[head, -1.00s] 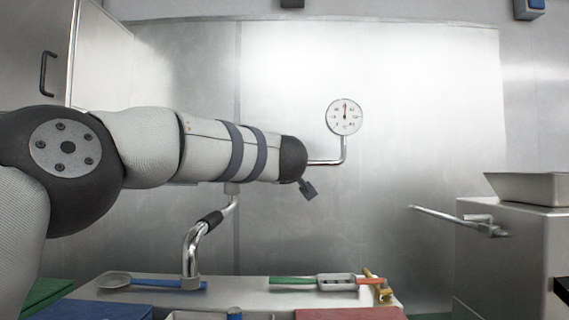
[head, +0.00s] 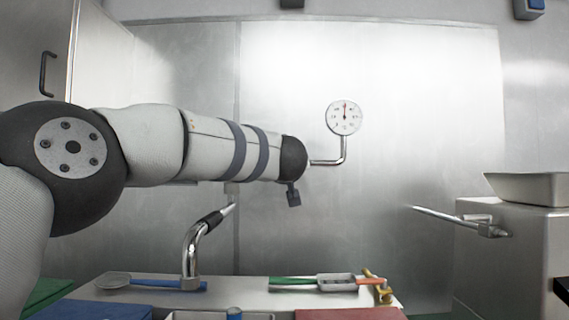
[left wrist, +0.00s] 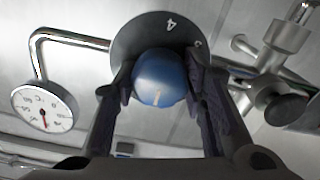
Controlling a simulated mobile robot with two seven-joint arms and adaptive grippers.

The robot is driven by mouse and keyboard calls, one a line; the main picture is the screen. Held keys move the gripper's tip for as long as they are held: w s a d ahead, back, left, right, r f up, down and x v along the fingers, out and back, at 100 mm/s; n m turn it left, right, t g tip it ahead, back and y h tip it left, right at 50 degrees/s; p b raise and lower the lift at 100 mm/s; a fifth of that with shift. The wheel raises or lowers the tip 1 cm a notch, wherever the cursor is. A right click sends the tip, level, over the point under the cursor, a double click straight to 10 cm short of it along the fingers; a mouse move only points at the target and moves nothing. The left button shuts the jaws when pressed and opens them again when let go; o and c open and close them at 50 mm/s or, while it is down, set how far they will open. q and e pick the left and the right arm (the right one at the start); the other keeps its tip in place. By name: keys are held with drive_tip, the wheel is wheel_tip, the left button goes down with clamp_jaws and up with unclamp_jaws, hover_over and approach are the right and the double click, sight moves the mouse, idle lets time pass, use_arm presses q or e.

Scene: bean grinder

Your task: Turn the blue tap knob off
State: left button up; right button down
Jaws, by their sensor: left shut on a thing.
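The blue tap knob (left wrist: 160,70) shows in the left wrist view, in front of a round grey dial plate (left wrist: 130,50) with the digit 4 and part of another digit. A white mark on the knob points toward the bottom of that picture. My left gripper (left wrist: 160,84) is shut on the knob, with one dark finger on each side. In the head view my left arm reaches across from the left, and neither the knob nor the fingers can be seen. My right gripper is not in view.
A round gauge (head: 344,117) on a bent pipe stands just beyond my left wrist. A curved metal spout (head: 194,245) hangs below my forearm. A shelf (head: 235,289) holds several coloured tools. A metal machine (head: 520,240) with a lever stands at the right.

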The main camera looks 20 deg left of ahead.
use_arm(q)
drive_tip(key=o, duration=1.2)
drive_tip(key=v, duration=1.2)
